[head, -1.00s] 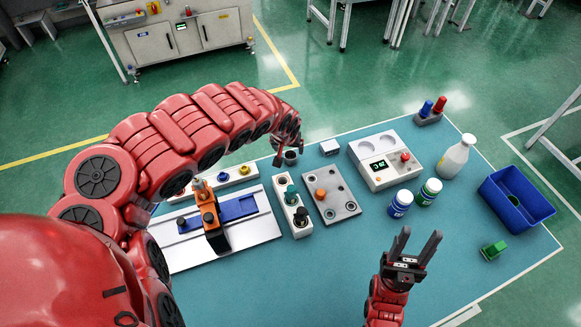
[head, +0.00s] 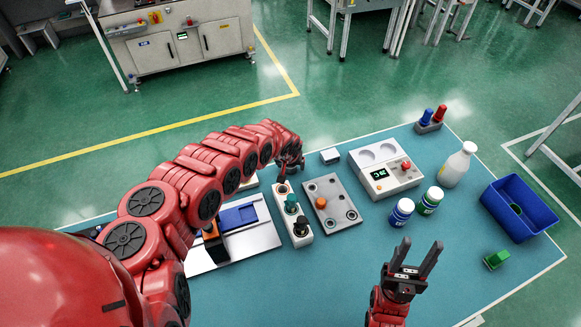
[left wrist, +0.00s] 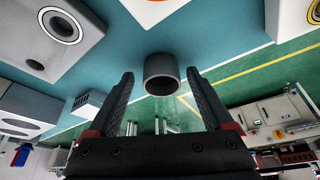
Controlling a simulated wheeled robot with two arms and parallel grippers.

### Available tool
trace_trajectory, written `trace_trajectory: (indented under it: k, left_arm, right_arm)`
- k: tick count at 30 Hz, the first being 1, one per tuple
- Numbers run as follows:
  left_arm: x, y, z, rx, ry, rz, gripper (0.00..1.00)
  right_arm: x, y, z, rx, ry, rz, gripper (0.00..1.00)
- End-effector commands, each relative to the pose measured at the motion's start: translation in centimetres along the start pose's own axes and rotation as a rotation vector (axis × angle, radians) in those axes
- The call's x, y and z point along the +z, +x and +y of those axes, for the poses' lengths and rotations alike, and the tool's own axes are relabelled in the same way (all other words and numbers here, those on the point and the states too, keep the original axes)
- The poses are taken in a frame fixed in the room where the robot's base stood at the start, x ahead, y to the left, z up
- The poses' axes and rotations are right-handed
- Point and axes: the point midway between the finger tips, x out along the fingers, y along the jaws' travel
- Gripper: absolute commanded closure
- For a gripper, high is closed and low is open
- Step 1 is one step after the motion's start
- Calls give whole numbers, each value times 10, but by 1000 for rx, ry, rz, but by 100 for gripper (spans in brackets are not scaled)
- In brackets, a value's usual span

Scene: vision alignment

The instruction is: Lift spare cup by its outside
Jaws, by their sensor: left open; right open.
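The spare cup (left wrist: 161,75), a small dark grey cylinder, shows in the left wrist view between the tips of my left gripper (left wrist: 160,76). Both fingers are apart, one on each side of the cup, with a visible gap on either side. In the head view my left gripper (head: 291,172) is at the far edge of the teal table, and its wrist and fingers hide the cup. My right gripper (head: 414,256) is open and empty over the front of the table, fingers pointing up in the picture.
Near my left gripper are a white switch box (head: 297,222), a grey plate with an orange knob (head: 337,208) and a small white block (head: 330,156). A white device (head: 388,182), two jars, a bottle (head: 458,165) and a blue bin (head: 519,208) stand right. The table's front middle is clear.

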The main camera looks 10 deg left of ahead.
Motion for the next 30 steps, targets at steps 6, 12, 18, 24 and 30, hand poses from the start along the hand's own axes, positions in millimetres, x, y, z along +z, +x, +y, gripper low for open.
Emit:
trace_trajectory:
  k: [6,12,18,24,30]
  left_arm:
    - [1,5,-2,-5,1,-1,15]
    - [1,5,-2,-5,1,-2,24]
    - [1,5,-2,-5,0,-2,60]
    - [1,5,-2,-4,0,-2,96]
    - [1,5,-2,-4,0,-2,100]
  right_arm:
    - [0,0,0,0,0,0,50]
    - [0,0,0,0,0,0,50]
    - [0,0,0,0,0,0,50]
    - [0,0,0,0,0,0,50]
    - [0,0,0,0,0,0,50]
